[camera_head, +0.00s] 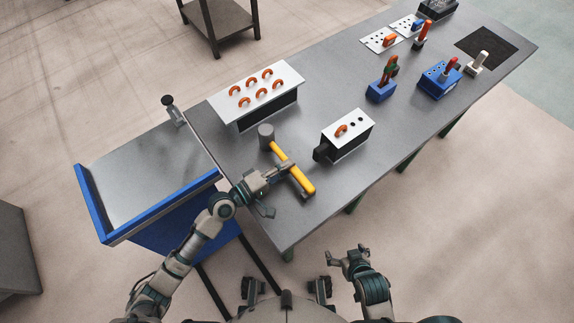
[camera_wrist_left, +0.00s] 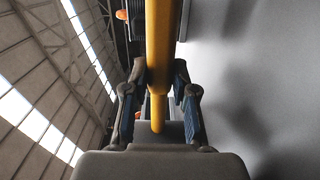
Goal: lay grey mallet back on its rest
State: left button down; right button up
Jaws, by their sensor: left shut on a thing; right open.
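The mallet has a grey head (camera_head: 266,131) and a yellow handle (camera_head: 301,180). It is at the near left part of the grey table, head toward the back and handle end toward the front right. My left gripper (camera_head: 287,167) is shut on the handle around its middle. In the left wrist view the yellow handle (camera_wrist_left: 159,35) runs between the two fingers (camera_wrist_left: 160,75). A small dark piece (camera_head: 305,196) shows by the handle's end; I cannot tell whether it is the rest or whether the mallet touches it. My right gripper (camera_head: 345,257) is open and empty, in front of the table.
A white-topped box with orange rings (camera_head: 255,88) stands behind the mallet. A smaller white-topped box (camera_head: 347,134) stands to its right. Blue holders (camera_head: 380,91) with tools are farther right. A blue-edged cart (camera_head: 140,165) adjoins the table's left. Bare tabletop (camera_head: 350,185) lies right of the handle.

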pick_arm(q)
jog(key=shift+a, duration=0.3)
jog(key=c, duration=0.8)
grip_release()
jog(key=shift+d, duration=0.3)
jog(key=shift+c, duration=0.2)
jog(key=shift+d+f, duration=0.1)
jog(key=shift+f, duration=0.1)
jog(key=shift+s+a, duration=0.1)
jog(key=shift+a, duration=0.2)
jog(key=b+v, duration=0.2)
jog(key=v, duration=0.4)
jog(key=shift+s+a+f, duration=0.1)
jog(key=shift+a, duration=0.1)
jog(key=shift+s+a, duration=0.2)
jog(key=shift+a, duration=0.1)
jog(key=shift+s+a+r, duration=0.15)
jog(key=shift+a+r, duration=0.05)
jog(key=shift+a, duration=0.05)
